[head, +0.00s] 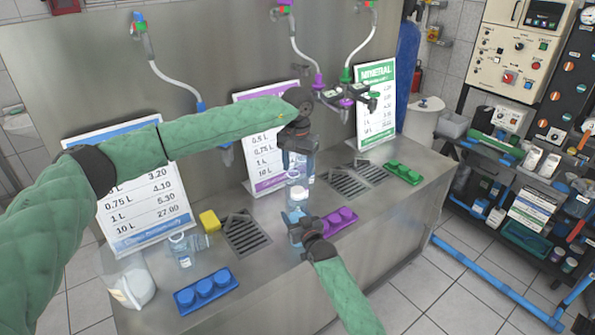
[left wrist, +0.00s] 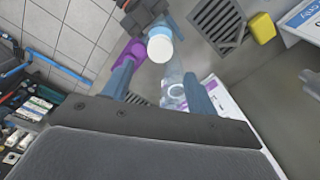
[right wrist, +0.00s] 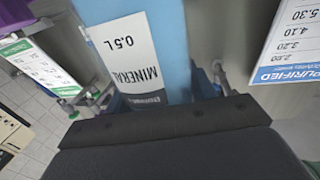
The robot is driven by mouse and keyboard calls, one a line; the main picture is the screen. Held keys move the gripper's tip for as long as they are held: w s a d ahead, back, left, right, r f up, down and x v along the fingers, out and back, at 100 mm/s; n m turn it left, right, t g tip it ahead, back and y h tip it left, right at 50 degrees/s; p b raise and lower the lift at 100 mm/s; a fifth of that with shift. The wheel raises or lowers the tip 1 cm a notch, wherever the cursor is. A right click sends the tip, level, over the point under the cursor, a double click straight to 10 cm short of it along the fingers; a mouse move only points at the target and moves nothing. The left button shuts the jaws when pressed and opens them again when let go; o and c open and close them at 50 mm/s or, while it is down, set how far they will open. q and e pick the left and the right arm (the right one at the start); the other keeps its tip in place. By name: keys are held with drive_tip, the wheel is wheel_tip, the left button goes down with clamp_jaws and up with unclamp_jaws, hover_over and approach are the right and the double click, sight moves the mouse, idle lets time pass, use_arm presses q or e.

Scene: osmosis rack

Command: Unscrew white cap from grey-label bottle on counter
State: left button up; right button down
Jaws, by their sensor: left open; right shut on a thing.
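The grey-label bottle (head: 294,216) is held upright, or nearly so, over the counter by my right gripper (head: 301,226), which is shut on its body. Its grey and white "MINERAL 0.5 L" label (right wrist: 128,50) fills much of the right wrist view. Its white cap (left wrist: 160,48) is on top and faces the left wrist camera. My left gripper (head: 296,158) points down above the bottle. In the left wrist view its two blue fingers are apart, with the cap beyond them and not gripped. Whether the bottle's base touches the counter is hidden.
Another clear bottle (left wrist: 174,92) stands behind, near the purple sign (head: 262,120).

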sight(297, 189)
use_arm(q)
drive_tip(key=shift+m, duration=0.4)
drive_tip(key=shift+f, duration=4.05)
drive_tip(key=c, duration=1.1)
drive_tip(key=shift+o, duration=0.2)
